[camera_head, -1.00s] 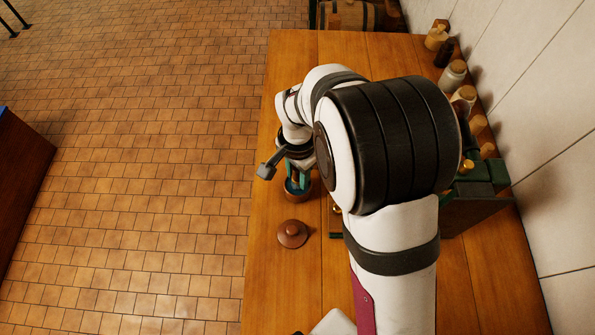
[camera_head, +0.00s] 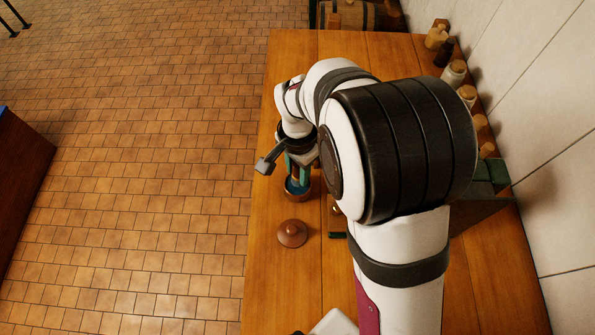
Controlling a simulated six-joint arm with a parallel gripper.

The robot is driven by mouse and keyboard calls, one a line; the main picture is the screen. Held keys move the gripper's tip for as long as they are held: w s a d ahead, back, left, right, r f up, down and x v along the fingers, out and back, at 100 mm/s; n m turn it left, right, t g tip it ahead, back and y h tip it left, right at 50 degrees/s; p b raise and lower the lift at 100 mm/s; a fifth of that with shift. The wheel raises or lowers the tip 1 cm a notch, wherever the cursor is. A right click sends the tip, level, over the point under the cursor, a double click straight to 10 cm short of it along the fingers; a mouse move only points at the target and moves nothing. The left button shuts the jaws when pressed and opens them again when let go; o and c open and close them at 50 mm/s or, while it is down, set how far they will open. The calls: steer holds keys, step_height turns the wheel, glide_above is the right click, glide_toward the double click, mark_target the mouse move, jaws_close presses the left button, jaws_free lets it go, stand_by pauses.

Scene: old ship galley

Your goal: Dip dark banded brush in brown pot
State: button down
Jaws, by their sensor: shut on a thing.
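The brown pot (camera_head: 297,196) stands on the wooden table near its left edge, with blue liquid inside. My gripper (camera_head: 299,178) points down over the pot, its teal fingers at or just above the rim. It is shut on the brush, but the brush is mostly hidden by the fingers and wrist. I cannot make out its dark band or how deep its tip is in the pot. A brown lid with a knob (camera_head: 292,233) lies on the table in front of the pot.
Several corked jars and bottles (camera_head: 454,73) line the wall at the right. A dark green box (camera_head: 485,180) stands behind my arm, partly hidden. My arm covers the middle of the table. The front left of the table is clear around the lid.

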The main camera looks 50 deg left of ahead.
steer(key=shift+r, duration=2.65)
steer(key=w+d+r, duration=0.2)
steer(key=w+d, duration=0.1)
steer(key=d, duration=0.5)
steer(key=w+d+r, duration=0.3)
steer(key=d, duration=0.6)
steer(key=w+d+r, duration=0.2)
steer(key=w+d, duration=0.1)
steer(key=d, duration=0.5)
steer(key=w+d+r, duration=0.5)
steer(key=d+r, duration=0.4)
steer(key=d, duration=0.1)
steer(key=shift+w+r, duration=0.15)
